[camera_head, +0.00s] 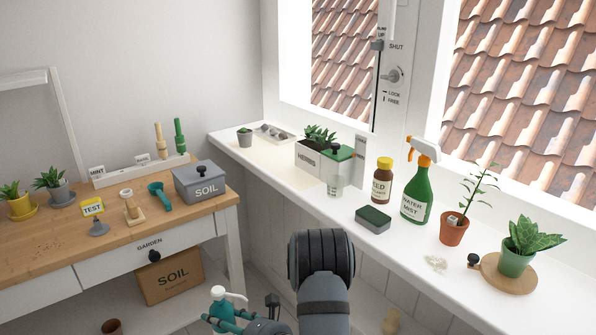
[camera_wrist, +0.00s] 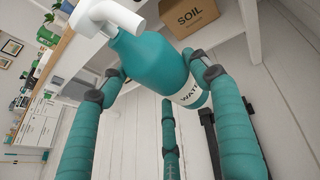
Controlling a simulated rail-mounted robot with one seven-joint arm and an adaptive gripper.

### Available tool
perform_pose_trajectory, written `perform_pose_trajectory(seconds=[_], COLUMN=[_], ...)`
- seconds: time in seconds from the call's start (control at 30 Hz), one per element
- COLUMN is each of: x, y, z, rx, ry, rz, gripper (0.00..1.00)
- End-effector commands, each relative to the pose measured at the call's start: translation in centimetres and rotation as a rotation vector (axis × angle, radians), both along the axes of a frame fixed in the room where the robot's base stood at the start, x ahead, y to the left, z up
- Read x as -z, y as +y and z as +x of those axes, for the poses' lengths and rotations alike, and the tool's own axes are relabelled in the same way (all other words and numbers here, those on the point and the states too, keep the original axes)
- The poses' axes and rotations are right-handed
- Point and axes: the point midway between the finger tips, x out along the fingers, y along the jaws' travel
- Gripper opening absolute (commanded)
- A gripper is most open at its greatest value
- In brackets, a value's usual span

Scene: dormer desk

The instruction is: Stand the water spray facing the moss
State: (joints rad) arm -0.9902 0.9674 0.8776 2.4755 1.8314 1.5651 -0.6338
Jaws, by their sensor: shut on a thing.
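A teal spray bottle with a white spray head (camera_head: 222,310) is at the bottom of the head view, below sill height, head up. The wrist view shows the same bottle (camera_wrist: 150,62), with part of its "WAT..." label. My gripper (camera_wrist: 155,76) is shut on its body, a finger on each side; in the head view, my gripper (camera_head: 238,318) is partly cut off. A green bottle with an orange trigger, labelled "WATER MIST" (camera_head: 416,195), stands upright on the sill. A small grey tray with a dark green top (camera_head: 373,217), perhaps the moss, lies left of it.
On the white sill (camera_head: 300,200) are a herb planter (camera_head: 308,160), a brown bottle (camera_head: 382,180), a terracotta pot (camera_head: 454,229) and a plant on a round board (camera_head: 500,272). The wooden desk (camera_head: 60,240) is left. A soil box (camera_head: 170,280) sits beneath it.

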Motion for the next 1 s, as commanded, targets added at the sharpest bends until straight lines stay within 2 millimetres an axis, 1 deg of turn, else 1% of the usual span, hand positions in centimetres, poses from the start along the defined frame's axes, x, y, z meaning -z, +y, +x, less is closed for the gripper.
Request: perform_pose_trajectory(seconds=[0.03, 0.1, 0.17, 0.23, 0.37, 0.4, 0.47, 0.57, 0.67, 0.7, 0.73, 0.8, 0.9, 1.0], x=[-0.9, -1.6, -2.2, -2.8, -3.7, -3.9, -4.1, -4.3, -4.2, -4.2, -4.2, -4.3, -4.4, -4.5], y=[0.7, 1.3, 1.5, 1.1, -0.9, -1.8, -3.4, -7.1, -12.1, -14.4, -15.9, -19.4, -23.5, -27.0], z=[-1.2, -3.2, -4.8, -6.3, -8.9, -9.7, -10.6, -11.9, -12.8, -13.0, -13.1, -12.9, -11.9, -11.3], rx=[-0.074, -0.174, -0.252, -0.332, -0.462, -0.500, -0.546, -0.603, -0.617, -0.604, -0.586, -0.521, -0.393, -0.273], ry=[-0.008, -0.007, -0.007, -0.005, -0.004, -0.003, -0.002, 0.000, 0.002, 0.002, 0.003, 0.002, 0.002, 0.001], rz=[0.000, 0.001, 0.000, -0.001, -0.002, -0.003, -0.002, -0.002, 0.000, 0.000, 0.000, 0.001, 0.001, 0.002], gripper=[0.21, 0.21, 0.21, 0.21, 0.21, 0.20, 0.20, 0.20, 0.20, 0.20, 0.20, 0.20, 0.20, 0.20])
